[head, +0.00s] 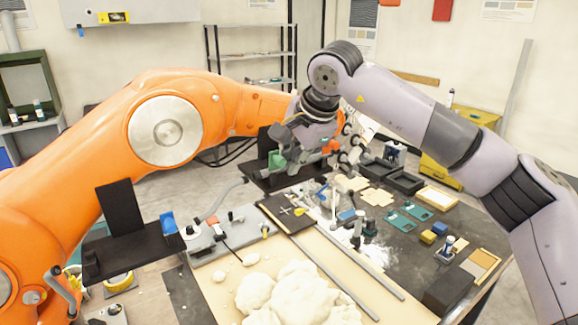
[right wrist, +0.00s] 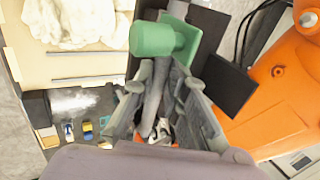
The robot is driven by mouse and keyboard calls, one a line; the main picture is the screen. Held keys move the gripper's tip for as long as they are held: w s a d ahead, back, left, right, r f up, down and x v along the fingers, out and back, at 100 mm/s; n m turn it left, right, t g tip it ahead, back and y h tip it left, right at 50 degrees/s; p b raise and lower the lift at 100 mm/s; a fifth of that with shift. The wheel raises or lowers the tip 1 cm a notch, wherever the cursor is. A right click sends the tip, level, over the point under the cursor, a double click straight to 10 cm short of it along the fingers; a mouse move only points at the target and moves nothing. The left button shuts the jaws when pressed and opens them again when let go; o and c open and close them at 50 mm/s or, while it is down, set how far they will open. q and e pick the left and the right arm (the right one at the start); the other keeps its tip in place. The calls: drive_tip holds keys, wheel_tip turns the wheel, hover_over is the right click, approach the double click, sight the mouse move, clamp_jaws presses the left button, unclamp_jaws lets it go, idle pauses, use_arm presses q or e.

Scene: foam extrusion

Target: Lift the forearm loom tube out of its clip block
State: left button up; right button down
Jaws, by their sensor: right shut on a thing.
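My right gripper (head: 318,135) hangs from the purple arm near the end of a large orange arm (head: 225,105). In the right wrist view its two grey fingers (right wrist: 162,75) are close together at their tips, at a green rounded piece (right wrist: 158,38). The green piece also shows in the head view (head: 277,160), just below and left of the gripper. A greyish length runs between the fingers; I cannot tell whether it is the loom tube or part of the gripper. I cannot make out the clip block. My left gripper is not in view.
Black plates (right wrist: 230,86) stand close beside the gripper. The bench below holds white foam lumps (head: 290,295), a long metal rail (head: 362,262), dark trays (head: 404,181) and small loose parts. A grey hose (head: 222,199) curves up at the bench's left side.

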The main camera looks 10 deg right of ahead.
drive_tip(key=shift+a+r, duration=0.15)
drive_tip(key=shift+r+p, duration=0.3)
drive_tip(key=shift+p, duration=0.05)
drive_tip(key=c, duration=1.9)
unclamp_jaws()
drive_tip(key=shift+c, duration=0.2)
drive_tip(key=o, duration=0.4)
drive_tip(key=shift+s+a, duration=0.1)
drive_tip(key=shift+s, duration=0.05)
